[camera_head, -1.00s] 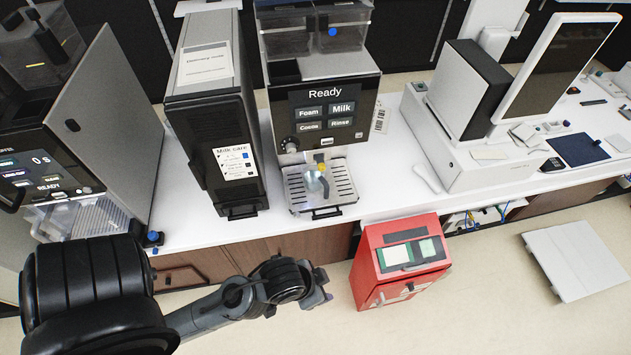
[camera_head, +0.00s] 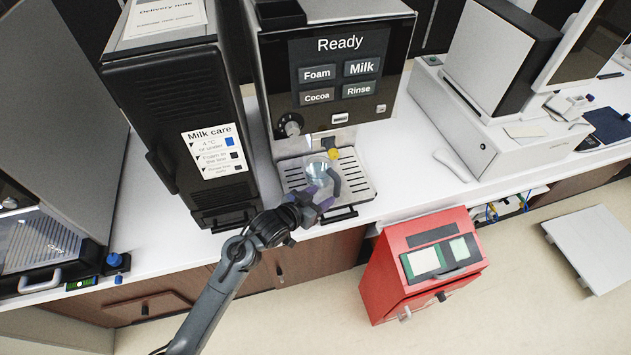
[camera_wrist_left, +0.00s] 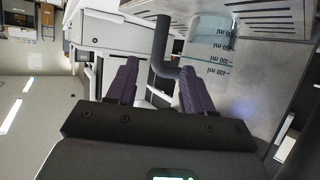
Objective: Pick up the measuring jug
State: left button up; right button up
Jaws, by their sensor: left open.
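The measuring jug (camera_head: 317,169) is clear and stands on the drip tray under the spout of the machine whose screen reads "Ready". In the left wrist view the jug (camera_wrist_left: 212,50) shows ml marks, and its dark handle (camera_wrist_left: 160,45) lies in the gap ahead of and between my fingers. My left gripper (camera_head: 320,197) is at the front edge of the drip tray, right by the jug. Its purple fingers (camera_wrist_left: 159,68) are open, one on each side of the handle's line. I cannot tell whether they touch it. My right gripper is not in view.
The drip tray (camera_head: 290,179) has a slotted top. A black milk cooler (camera_head: 190,120) stands close on the left. A red bin (camera_head: 385,285) stands on the floor below.

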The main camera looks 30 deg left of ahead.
aim_at(335, 186)
pick_arm(q)
jog(key=x, duration=0.4)
jog(key=shift+w+r, duration=0.2)
jog(key=shift+w, duration=0.15)
jog(key=shift+x, duration=3.2)
jog(key=shift+d, duration=0.15)
jog(key=shift+c, duration=0.3)
grip_shut()
jog(key=shift+r, duration=0.1)
